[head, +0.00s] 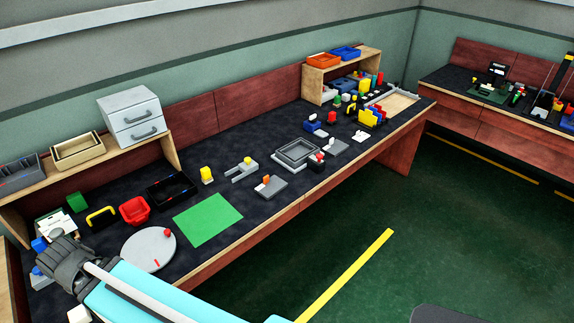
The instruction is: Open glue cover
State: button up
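I cannot pick out a glue cover for certain. Near the middle of the dark-topped bench, a grey rectangular frame (297,152) has a dark recess. A small red-and-white piece (317,158) stands at its right front corner. To its lower left, a grey plate (270,187) carries a small orange upright piece (266,180). My gripper (52,262) is a dark grey shape at the bench's left end, far from these things. Its fingers are too small and bunched to show whether they are open or shut, and I see nothing clearly held.
A round grey disc (149,249) with a red knob, a red bin (134,210) and a green mat (208,219) lie on the left half. A white drawer unit (132,117) stands on a left shelf. Yellow, red and blue parts (371,116) crowd the right end. Green floor (440,210) is open in front.

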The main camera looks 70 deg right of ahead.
aim_at(249, 164)
jog(key=k, duration=0.95)
jog(key=z, duration=1.85)
jog(key=i, duration=0.65)
